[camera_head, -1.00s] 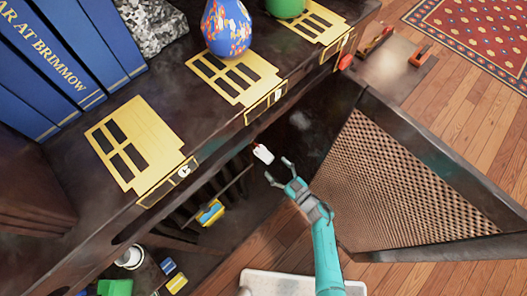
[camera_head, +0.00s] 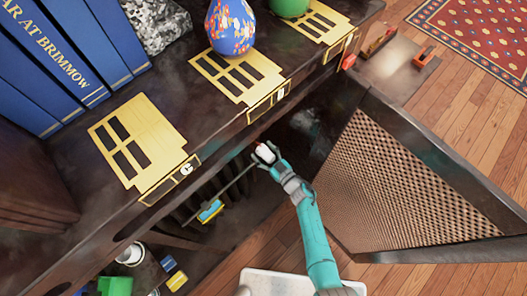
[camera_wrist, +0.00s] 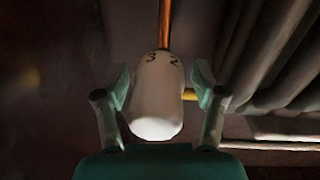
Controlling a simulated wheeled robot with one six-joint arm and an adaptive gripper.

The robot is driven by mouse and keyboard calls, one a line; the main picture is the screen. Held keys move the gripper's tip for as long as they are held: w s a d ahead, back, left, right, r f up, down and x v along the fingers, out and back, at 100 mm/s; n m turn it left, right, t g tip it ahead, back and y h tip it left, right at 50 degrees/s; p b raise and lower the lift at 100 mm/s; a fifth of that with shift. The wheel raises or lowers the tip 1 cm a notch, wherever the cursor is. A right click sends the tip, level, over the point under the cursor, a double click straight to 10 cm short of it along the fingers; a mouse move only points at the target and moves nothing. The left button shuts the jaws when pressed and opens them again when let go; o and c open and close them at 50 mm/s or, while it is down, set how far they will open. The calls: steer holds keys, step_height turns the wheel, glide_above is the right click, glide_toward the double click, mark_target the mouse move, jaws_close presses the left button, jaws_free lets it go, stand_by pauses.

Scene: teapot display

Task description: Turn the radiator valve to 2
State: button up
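The radiator valve's white knob (camera_head: 265,153) is in the dark opening under the shelf. In the wrist view the knob (camera_wrist: 156,98) fills the middle, with a dark "3" and "2" at its far end, left and right of centre. My gripper (camera_head: 268,158) is at the knob. In the wrist view my gripper (camera_wrist: 161,77) has one finger on each side of the knob. A gap shows on the right side and a narrower one on the left, so the fingers look open around it. Any pointer mark is not visible.
Radiator ribs (camera_wrist: 275,60) and a copper pipe (camera_wrist: 164,22) are close beyond the knob. An open lattice door (camera_head: 400,190) stands right of my arm. The shelf above holds a blue flowered vase (camera_head: 230,28) and blue books (camera_head: 65,60). A small blue-and-yellow object (camera_head: 209,211) is lower left.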

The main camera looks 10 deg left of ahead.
steer(key=c, duration=0.8)
steer(key=shift+n, duration=0.4)
steer(key=n, duration=0.4)
steer(key=shift+n, duration=0.3)
steer(key=n, duration=0.4)
steer(key=shift+y, duration=0.3)
steer(key=shift+n, duration=0.4)
